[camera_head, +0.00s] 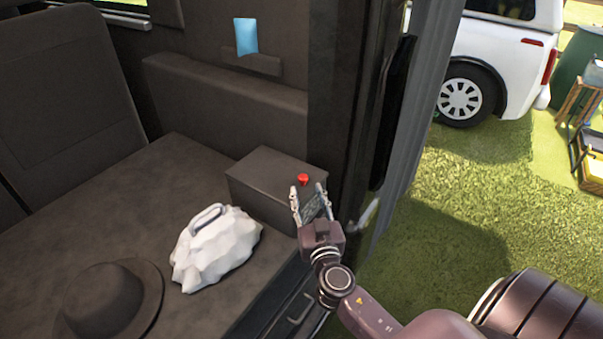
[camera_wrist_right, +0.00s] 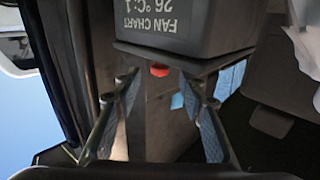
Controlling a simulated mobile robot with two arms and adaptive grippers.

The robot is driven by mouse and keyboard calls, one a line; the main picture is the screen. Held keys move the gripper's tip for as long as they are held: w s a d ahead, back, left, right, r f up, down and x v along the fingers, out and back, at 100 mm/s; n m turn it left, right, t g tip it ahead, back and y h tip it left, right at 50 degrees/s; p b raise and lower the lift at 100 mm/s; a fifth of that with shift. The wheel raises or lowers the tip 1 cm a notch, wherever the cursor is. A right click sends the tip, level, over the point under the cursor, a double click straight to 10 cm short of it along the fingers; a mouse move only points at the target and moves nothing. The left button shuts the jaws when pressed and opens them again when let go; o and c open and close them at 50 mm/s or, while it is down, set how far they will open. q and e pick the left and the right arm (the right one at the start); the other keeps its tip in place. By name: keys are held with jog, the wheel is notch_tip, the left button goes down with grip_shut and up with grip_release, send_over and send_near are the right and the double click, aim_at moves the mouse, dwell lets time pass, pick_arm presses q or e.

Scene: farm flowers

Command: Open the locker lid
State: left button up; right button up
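The locker (camera_head: 262,190) is a dark grey box on the seat beside the door frame, and its lid (camera_head: 275,170) lies flat and shut. A red knob (camera_head: 303,179) sits on the lid near its right end. My right gripper (camera_head: 309,189) is open at the locker's right end, its fingers apart and empty close to the knob. In the right wrist view, which looks upside down, the red knob (camera_wrist_right: 160,70) shows between the open fingers, and the locker wall (camera_wrist_right: 170,25) carries printed text. Whether a finger touches the lid cannot be told. My left gripper is out of view.
A white lumpy bag (camera_head: 215,250) with a grey handle and a dark hat (camera_head: 110,300) lie on the seat left of the locker. The door frame (camera_head: 350,110) stands close behind my right gripper. Grass and a white vehicle (camera_head: 500,60) are outside.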

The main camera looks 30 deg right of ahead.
aim_at(304, 182)
jog(key=shift+w+d+r+p, duration=0.2)
jog(key=shift+w+d, duration=0.05)
jog(key=shift+w, duration=0.3)
jog(key=shift+w+d+r+p, duration=0.15)
jog(key=shift+w+d, duration=0.05)
jog(key=shift+w, duration=0.35)
jog(key=x, duration=0.2)
jog(key=shift+w+d+f, duration=0.1)
jog(key=shift+w+f, duration=0.1)
jog(key=shift+w+d+p, duration=0.15)
jog(key=shift+w+p, duration=0.2)
jog(key=shift+w+d, duration=0.1)
jog(key=shift+w, duration=0.2)
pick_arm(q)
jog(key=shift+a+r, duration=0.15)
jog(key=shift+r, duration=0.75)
pick_arm(e)
jog(key=shift+f, duration=0.1)
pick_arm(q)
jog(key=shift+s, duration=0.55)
pick_arm(e)
grip_shut()
